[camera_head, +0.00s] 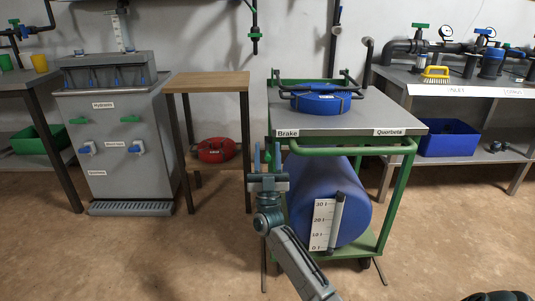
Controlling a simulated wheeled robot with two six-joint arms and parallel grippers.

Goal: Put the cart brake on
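The green-framed cart (400,185) stands right of centre with a grey top and a label reading "Brake" (287,133) at its front left corner. A small green-tipped lever (268,153), apparently the brake lever, shows just below and left of that label. My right gripper (267,154) is upright in front of the cart's left edge. Its two blue-grey fingers are apart, one on each side of the green tip in this view. I cannot tell whether they touch it or stand in front of it. The lever's lower part is hidden behind the gripper. My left gripper is not in view.
The cart carries a blue coil (320,102) on top and a blue drum (350,200) below. A wooden-topped table (208,82) and a grey Hydrants cabinet (115,165) stand left. A workbench (455,88) stands right. The floor in front is clear.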

